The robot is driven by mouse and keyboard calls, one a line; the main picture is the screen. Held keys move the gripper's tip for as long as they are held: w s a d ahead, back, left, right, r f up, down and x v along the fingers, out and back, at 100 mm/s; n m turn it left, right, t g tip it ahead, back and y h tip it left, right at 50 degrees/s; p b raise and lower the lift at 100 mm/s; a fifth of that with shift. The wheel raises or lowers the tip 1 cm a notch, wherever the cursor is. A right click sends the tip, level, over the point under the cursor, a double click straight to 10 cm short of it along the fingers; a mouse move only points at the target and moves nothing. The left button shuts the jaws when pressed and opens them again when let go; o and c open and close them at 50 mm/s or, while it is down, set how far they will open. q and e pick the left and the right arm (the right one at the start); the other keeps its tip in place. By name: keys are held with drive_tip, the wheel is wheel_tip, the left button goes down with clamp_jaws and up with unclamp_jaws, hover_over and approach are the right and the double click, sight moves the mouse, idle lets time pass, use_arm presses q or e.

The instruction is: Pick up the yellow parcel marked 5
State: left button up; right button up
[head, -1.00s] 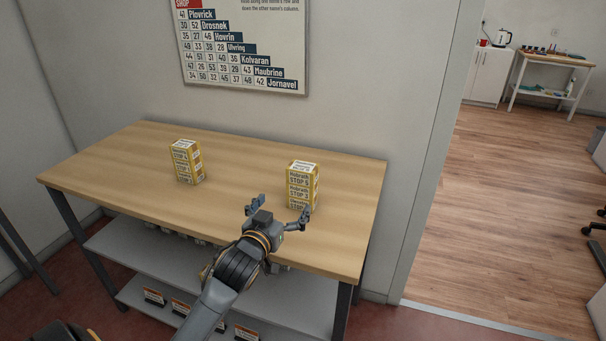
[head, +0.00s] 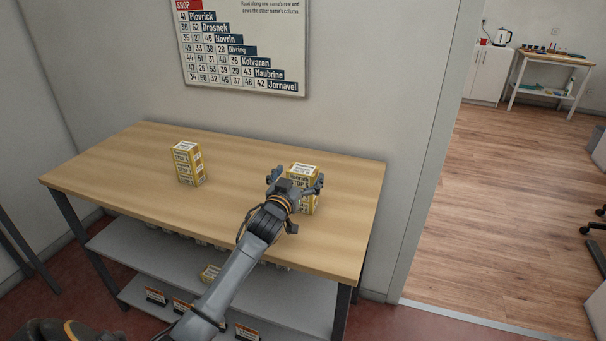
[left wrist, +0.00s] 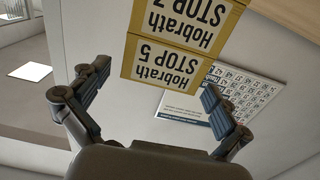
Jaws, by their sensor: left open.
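The yellow parcel marked STOP 5 (head: 304,169) is the top of the right-hand stack on the table. In the left wrist view the fingertips (left wrist: 155,80) are spread with the STOP 5 face between and ahead; contact cannot be told. My right gripper is out of view.
A second yellow stack (head: 188,163) stands to the left on the wooden table (head: 120,175), with free surface between the stacks. A wall with a sign (head: 245,55) is behind the table.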

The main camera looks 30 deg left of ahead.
use_arm(q)
drive_tip(key=shift+x, duration=1.25)
drive_tip(key=shift+c, duration=0.2)
drive_tip(key=c, duration=1.3)
